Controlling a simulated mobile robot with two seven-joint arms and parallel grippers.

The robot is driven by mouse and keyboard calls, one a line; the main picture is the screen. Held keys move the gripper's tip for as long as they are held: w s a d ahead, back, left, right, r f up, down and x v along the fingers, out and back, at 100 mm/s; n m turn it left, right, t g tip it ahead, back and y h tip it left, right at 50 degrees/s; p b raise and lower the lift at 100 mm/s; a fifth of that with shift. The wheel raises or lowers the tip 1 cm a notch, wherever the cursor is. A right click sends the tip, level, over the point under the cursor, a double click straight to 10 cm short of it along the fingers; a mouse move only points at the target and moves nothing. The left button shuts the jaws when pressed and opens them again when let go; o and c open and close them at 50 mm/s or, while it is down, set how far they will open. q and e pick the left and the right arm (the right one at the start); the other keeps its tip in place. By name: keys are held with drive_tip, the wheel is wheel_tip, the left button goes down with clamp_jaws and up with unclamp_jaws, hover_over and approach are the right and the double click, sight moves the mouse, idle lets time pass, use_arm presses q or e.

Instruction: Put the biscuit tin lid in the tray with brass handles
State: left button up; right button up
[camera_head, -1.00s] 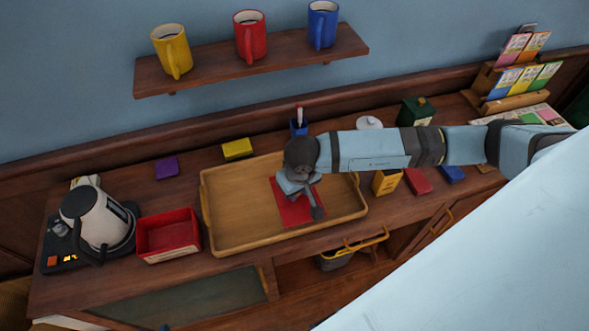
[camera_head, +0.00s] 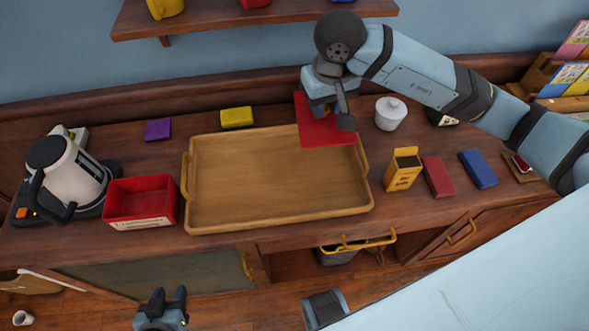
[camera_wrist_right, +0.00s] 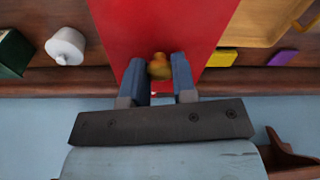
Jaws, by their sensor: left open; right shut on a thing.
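The biscuit tin lid (camera_head: 318,134) is a flat red square held in the air by my right gripper (camera_head: 331,112). In the right wrist view the fingers close on its brass-coloured knob (camera_wrist_right: 160,68), and the red lid (camera_wrist_right: 160,25) extends beyond them. The tray (camera_head: 275,213) is a shallow wooden one with a brass handle at each short end. It lies on the counter. In the head view the lid overlaps the tray's back right corner; its height above it is hard to tell. My left gripper (camera_head: 166,301) is open and empty, low in front of the counter.
A red box (camera_head: 141,222) and a kettle (camera_head: 68,170) stand left of the tray. A yellow carton (camera_head: 402,171), a red block (camera_head: 438,177) and a blue block (camera_head: 478,169) stand right. A white lidded pot (camera_head: 390,114) is behind them. The tray's inside is empty.

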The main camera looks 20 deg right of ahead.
wheel_tip(320, 180, down, 14)
drive_tip(key=shift+r+p, duration=0.2)
drive_tip(key=shift+p, duration=0.25)
drive_tip(key=shift+f, duration=2.4)
drive_tip(key=shift+f, duration=0.1)
drive_tip(key=o, duration=0.5)
drive_tip(key=shift+f, duration=0.1)
drive_tip(key=o, duration=0.4)
drive_tip(key=shift+o, duration=0.2)
drive_tip(key=shift+r, duration=0.2)
